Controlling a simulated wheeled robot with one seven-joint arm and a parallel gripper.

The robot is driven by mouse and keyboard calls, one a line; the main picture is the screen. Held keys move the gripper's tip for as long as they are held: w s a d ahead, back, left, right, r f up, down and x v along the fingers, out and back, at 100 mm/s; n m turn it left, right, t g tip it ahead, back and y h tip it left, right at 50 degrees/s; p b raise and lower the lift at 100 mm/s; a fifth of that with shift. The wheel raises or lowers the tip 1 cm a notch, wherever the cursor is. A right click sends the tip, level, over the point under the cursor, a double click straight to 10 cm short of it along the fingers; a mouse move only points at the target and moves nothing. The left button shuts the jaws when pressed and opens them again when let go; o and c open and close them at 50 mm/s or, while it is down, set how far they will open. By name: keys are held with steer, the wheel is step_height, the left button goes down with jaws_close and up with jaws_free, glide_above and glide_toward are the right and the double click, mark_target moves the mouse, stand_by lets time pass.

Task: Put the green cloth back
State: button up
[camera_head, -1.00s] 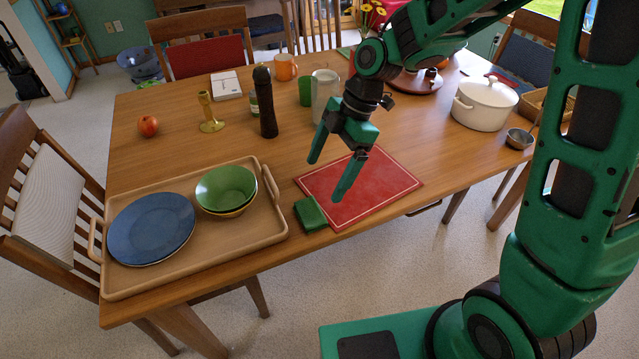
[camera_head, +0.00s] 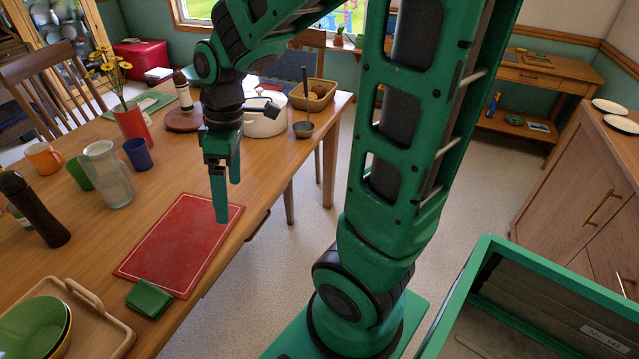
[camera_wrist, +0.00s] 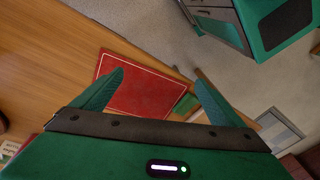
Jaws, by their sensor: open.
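The green cloth (camera_head: 149,298) lies folded on the wooden table (camera_head: 60,215), at the near corner of the red board (camera_head: 180,244) and close to the table's edge. It is partly visible in the wrist view (camera_wrist: 186,103), beside the red board. My gripper (camera_head: 226,200) is open and empty. It hangs above the table near the right end of the red board, apart from the cloth. In the wrist view my gripper's two fingers (camera_wrist: 155,90) stand wide apart, with the red board between them below.
The wooden tray (camera_head: 105,330) with a green bowl (camera_head: 35,330) is at the lower left. A white pot (camera_head: 265,118) and ladle (camera_head: 303,127) are behind. A green open box (camera_head: 480,265) is at the lower right.

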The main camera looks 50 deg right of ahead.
steer(key=s+d+r+m+h, duration=0.1)
steer(key=s+d+r+m, duration=0.1)
steer(key=s+d+m, duration=0.9)
steer(key=s+m, duration=0.3)
steer(key=s, duration=0.2)
steer(key=shift+d+m+h, duration=0.3)
steer(key=shift+d+m, duration=0.1)
